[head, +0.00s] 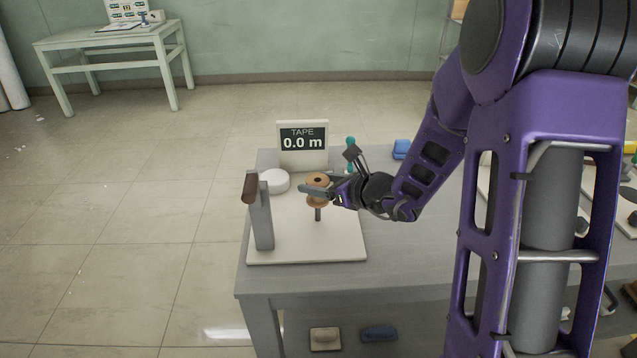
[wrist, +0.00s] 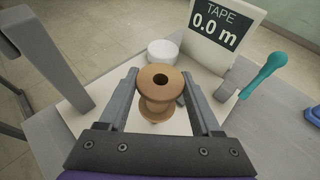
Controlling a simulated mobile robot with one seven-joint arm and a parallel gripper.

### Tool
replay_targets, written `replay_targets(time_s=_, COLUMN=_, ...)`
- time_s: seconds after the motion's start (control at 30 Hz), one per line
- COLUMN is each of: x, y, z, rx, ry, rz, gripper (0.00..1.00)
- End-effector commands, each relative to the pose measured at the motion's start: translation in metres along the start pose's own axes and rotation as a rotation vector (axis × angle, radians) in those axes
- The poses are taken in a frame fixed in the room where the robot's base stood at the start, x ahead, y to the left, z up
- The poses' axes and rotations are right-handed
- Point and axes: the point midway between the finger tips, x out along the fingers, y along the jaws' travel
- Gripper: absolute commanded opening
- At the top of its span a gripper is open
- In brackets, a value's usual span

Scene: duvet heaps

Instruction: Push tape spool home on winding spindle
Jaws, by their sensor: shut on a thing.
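The tape spool (head: 317,187) is a tan wooden reel with a dark centre hole. My gripper (head: 318,190) is shut on it, and the spool also shows between the two fingers in the wrist view (wrist: 160,90). The winding spindle (head: 317,214) is a short dark post on the white base board (head: 290,249). In the head view the spool is directly above the spindle, with part of the post showing below it. I cannot tell whether the spindle tip is inside the spool's hole. In the wrist view the spindle is hidden by the spool.
A display reading "TAPE 0.0 m" (head: 303,146) stands behind, with a white round roll (head: 273,181) before it. A grey upright post with a brown top (head: 260,215) stands left of the spool. A teal-handled tool (wrist: 262,74) is right. The grey table (head: 405,247) has bare room at right.

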Motion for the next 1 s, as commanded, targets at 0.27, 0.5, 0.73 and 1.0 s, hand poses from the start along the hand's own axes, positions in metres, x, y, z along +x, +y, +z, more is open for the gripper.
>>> replay_targets(time_s=0.27, x=0.0004, y=0.0, z=-0.0009, rx=-0.001, ry=0.0, rz=0.0, gripper=0.11)
replay_targets(time_s=0.5, x=0.0, y=0.0, z=0.0001, rx=0.0, ry=0.0, rz=0.0, gripper=0.11)
replay_targets(time_s=0.73, x=0.0011, y=0.0001, z=-0.0026, rx=0.0, ry=0.0, rz=0.0, gripper=0.11)
replay_targets(time_s=1.0, x=0.0037, y=0.0001, z=-0.0089, rx=0.001, ry=0.0, rz=0.001, gripper=0.11)
